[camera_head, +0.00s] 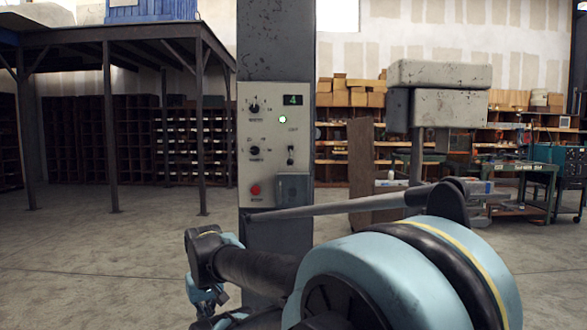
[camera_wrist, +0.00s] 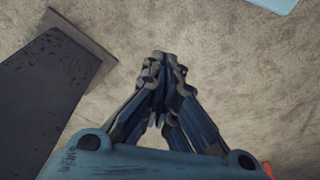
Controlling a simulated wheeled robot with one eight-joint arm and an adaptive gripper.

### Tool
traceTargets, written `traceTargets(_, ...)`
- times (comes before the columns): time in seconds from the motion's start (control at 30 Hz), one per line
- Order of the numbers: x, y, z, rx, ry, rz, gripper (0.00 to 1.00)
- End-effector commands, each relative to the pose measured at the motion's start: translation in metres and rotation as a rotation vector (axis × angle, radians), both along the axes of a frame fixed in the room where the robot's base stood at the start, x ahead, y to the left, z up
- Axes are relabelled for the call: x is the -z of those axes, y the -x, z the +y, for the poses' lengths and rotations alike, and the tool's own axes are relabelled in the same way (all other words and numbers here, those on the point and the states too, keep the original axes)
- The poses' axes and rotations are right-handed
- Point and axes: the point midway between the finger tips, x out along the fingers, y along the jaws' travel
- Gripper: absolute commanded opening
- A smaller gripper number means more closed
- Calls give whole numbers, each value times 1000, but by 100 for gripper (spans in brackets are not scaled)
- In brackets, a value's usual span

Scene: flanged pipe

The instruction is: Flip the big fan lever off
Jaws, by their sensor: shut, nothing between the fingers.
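A pale control panel (camera_head: 272,150) is fixed to the dark pillar (camera_head: 275,55) in the head view. My gripper (camera_wrist: 165,62) is shut and empty in the wrist view, pointing over bare floor. In the head view my arm partly hides it, low and left of the panel. It is apart from the panel.
The pillar's foot (camera_wrist: 97,45) stands left of my gripper in the wrist view. A steel platform (camera_head: 100,35) is at left, shelves and a green bench behind. Floor at left is clear.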

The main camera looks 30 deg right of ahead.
Motion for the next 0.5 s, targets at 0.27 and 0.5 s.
traceTargets(0.27,0,0,0,0,0,0,0)
traceTargets(0.5,-13,2,-8,-5,30,-10,0)
